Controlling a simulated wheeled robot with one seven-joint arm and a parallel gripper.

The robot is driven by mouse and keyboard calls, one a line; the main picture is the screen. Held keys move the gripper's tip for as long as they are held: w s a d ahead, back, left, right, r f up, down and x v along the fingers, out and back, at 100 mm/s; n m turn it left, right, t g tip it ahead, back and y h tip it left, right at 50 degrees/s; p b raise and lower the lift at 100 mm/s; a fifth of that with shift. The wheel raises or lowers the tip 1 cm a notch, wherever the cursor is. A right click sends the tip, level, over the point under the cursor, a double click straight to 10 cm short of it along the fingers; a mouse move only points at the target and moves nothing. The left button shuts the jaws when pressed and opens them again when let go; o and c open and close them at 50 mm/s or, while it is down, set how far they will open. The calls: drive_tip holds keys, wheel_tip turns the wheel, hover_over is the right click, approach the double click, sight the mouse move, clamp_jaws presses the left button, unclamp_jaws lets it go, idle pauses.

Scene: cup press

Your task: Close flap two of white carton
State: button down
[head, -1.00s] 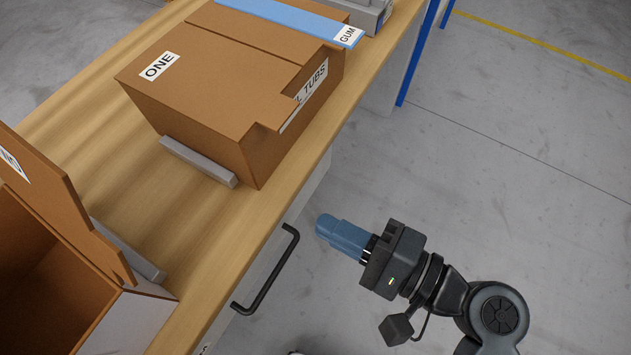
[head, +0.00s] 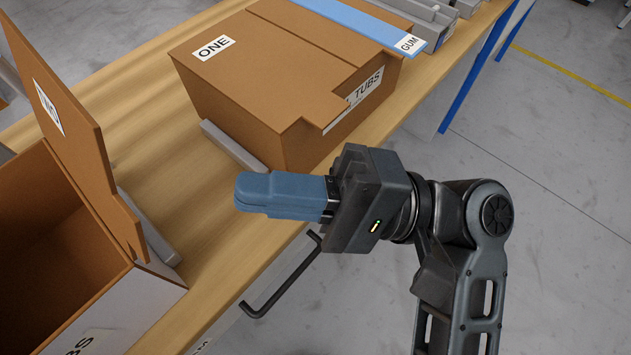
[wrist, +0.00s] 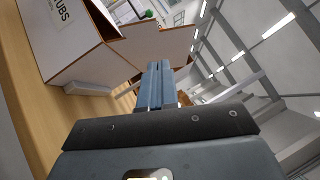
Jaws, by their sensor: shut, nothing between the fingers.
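The white carton (head: 140,305) stands open at the lower left of the head view, with white outside walls and a brown inside. Its flap labelled TWO (head: 75,130) stands up, leaning slightly, at the side nearer the other carton. My gripper (head: 248,192) has blue fingers pressed together with nothing between them. It is to the right of the flap, near the table's edge, and apart from it.
A closed brown carton (head: 270,85) with a flap marked ONE sits behind my gripper, with a blue strip (head: 360,22) marked GUM on top. Grey bars (head: 232,146) lie on the wooden table (head: 180,215). A black handle (head: 283,280) sticks out at the table's front.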

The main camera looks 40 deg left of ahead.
sight(129, 207)
drive_tip(key=shift+s+a+r+p, duration=0.2)
drive_tip(key=shift+s+a+r, duration=0.25)
drive_tip(key=shift+s, duration=0.45)
drive_tip(key=shift+s+a+r+p, duration=0.15)
drive_tip(key=shift+s+a+r, duration=0.25)
drive_tip(key=shift+s, duration=0.55)
drive_tip(key=shift+s+a+r+p, duration=0.2)
drive_tip(key=shift+s+a+r, duration=0.2)
drive_tip(key=shift+s, duration=0.5)
drive_tip(key=shift+a, duration=0.2)
